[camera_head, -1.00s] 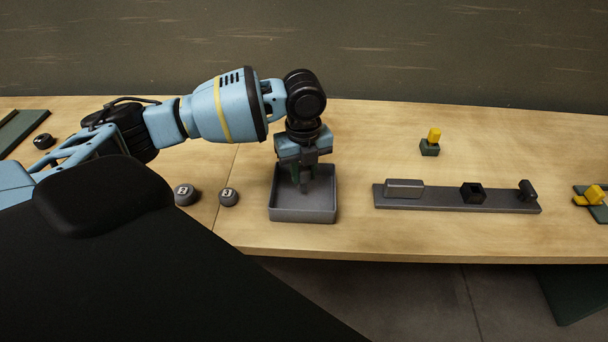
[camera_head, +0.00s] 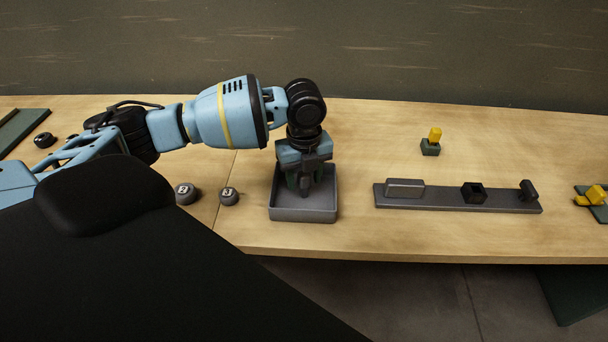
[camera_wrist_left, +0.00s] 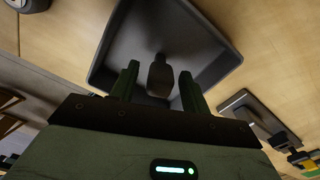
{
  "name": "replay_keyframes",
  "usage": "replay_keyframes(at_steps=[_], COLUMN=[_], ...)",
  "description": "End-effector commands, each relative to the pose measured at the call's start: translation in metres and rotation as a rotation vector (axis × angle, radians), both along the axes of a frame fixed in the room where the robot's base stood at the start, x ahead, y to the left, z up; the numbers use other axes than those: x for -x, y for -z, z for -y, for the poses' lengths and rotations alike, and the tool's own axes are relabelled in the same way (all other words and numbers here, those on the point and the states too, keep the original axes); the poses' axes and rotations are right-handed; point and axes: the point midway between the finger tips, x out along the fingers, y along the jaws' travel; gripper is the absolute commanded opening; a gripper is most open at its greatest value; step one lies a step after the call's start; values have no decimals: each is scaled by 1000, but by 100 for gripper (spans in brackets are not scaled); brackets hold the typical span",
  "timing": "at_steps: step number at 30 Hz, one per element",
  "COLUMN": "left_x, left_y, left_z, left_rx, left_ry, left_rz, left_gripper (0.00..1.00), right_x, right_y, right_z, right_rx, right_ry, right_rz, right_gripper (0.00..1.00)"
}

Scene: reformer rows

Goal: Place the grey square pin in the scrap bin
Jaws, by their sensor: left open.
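The scrap bin (camera_head: 304,215) is a shallow grey square tray near the front edge of the bench. My left gripper (camera_head: 304,186) points down into it, with its fingers inside the rim. In the left wrist view the two dark green fingers (camera_wrist_left: 158,90) stand apart. The grey square pin (camera_wrist_left: 160,78) shows between them against the bin floor, with a visible gap on each side. A dark patch lies just beyond the pin. In the head view the pin is mostly hidden by the gripper. My right gripper is not in view.
A grey rail (camera_head: 440,202) with a grey block, a black square socket (camera_head: 473,193) and a black upright piece lies to the right. A yellow pin stands in a green block (camera_head: 430,149) behind it. Two round grey knobs (camera_head: 228,196) sit left of the bin.

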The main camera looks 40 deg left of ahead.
Motion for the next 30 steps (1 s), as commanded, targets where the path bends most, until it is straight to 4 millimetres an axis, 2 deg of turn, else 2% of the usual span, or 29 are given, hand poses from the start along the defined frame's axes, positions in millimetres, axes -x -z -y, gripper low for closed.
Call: replay_keyframes(at_steps=[4, 8, 15, 21, 25, 30], left_x=[0, -1, -1, -1, 0, 0], left_y=[-6, -24, -73, -106, -118, -123], left_z=[0, 0, 0, 0, 0, 0], left_rx=[0, 1, 1, 1, 1, 0], left_ry=[0, 0, 0, 0, 0, -1], left_rz=[2, 5, 5, 3, 1, -1], left_gripper=[47, 47, 47, 47, 47, 47], right_x=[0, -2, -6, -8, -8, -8], right_y=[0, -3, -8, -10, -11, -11], right_z=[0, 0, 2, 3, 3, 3], right_rx=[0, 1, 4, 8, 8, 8], right_ry=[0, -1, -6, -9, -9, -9], right_rz=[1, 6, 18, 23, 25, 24], right_gripper=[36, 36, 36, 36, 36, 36])
